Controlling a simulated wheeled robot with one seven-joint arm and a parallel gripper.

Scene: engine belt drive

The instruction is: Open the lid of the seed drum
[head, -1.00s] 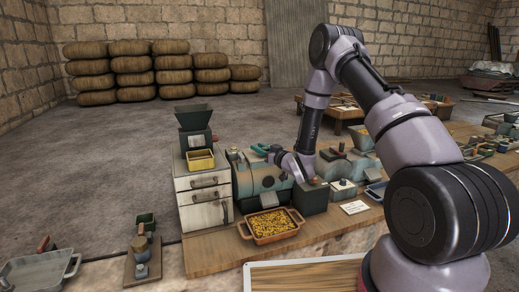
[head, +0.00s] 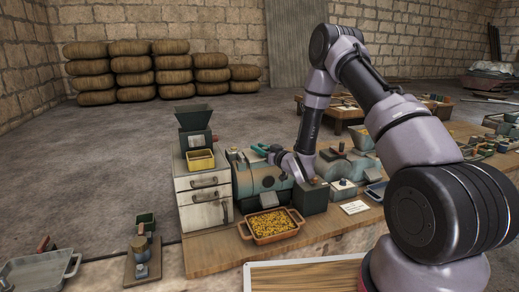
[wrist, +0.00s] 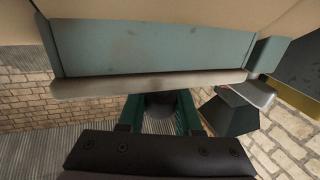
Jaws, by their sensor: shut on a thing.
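The seed drum (head: 262,182) appears to be the teal rounded machine on the bench, just right of the white drawer cabinet. My gripper (head: 262,149) is at its top, reaching in from the right with green fingers. In the wrist view my gripper (wrist: 160,99) points at a teal panel with a pale grey lip (wrist: 150,86), which looks like part of the drum's lid. A dark rounded piece shows between the fingers. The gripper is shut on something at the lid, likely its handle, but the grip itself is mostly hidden. I cannot tell how far the lid is raised.
The white drawer cabinet (head: 203,198) with a dark hopper (head: 194,119) and yellow tray (head: 200,160) stands close on the left. An orange tray of yellow grain (head: 271,226) sits in front of the drum. A dark green box (head: 312,198) stands to the right, below my arm.

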